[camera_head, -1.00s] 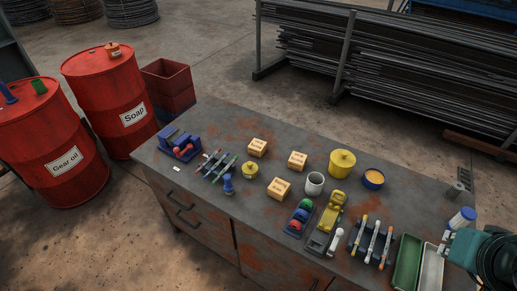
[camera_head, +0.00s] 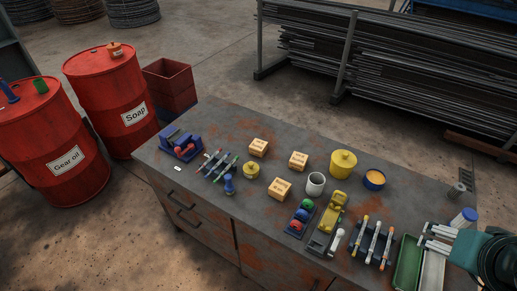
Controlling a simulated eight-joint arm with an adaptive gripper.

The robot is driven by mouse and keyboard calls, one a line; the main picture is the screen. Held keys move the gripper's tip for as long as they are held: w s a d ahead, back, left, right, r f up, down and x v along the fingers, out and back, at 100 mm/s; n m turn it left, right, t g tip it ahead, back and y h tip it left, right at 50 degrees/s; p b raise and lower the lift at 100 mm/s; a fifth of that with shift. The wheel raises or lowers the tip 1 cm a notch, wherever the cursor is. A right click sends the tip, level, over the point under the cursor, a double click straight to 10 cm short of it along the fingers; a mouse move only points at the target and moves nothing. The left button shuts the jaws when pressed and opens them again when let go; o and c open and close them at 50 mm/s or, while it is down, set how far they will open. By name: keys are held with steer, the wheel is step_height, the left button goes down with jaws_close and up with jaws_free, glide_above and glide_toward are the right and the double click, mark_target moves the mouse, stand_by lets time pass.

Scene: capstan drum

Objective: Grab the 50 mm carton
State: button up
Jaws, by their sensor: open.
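Three small tan cartons stand on the grey workbench (camera_head: 330,258): one at the back left (camera_head: 259,148), one to its right (camera_head: 298,160), and one nearer the front (camera_head: 280,189). Each has dark print on it, too small to read, so I cannot tell which is the 50 mm one. They look similar in size. My gripper (camera_head: 425,238) is at the lower right, over the green tray and well apart from the cartons. Its metal fingers point left, are open and appear empty.
A yellow lidded pot (camera_head: 251,170) stands left. Tool racks (camera_head: 372,243) and a green tray (camera_head: 407,262) lie nearer my gripper. Red drums (camera_head: 105,98) stand left of the bench.

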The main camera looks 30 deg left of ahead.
steer(key=w+a+r+n+g+y, duration=0.1)
steer(key=w+a+r+n+g, duration=0.2)
steer(key=w+a, duration=0.75)
steer(key=w+a+r+n, duration=0.3)
steer(key=w+a+n, duration=0.2)
steer(key=w+a, duration=0.6)
steer(key=n+g+h+p, duration=0.1)
steer(key=n+g, duration=0.3)
steer(key=n, duration=0.7)
glide_above(259, 145)
steer(key=f, duration=2.8)
steer(key=shift+w+f, duration=0.2)
steer(key=shift+w, duration=0.05)
steer(key=shift+s+a+f, duration=0.1)
steer(key=shift+f, duration=0.1)
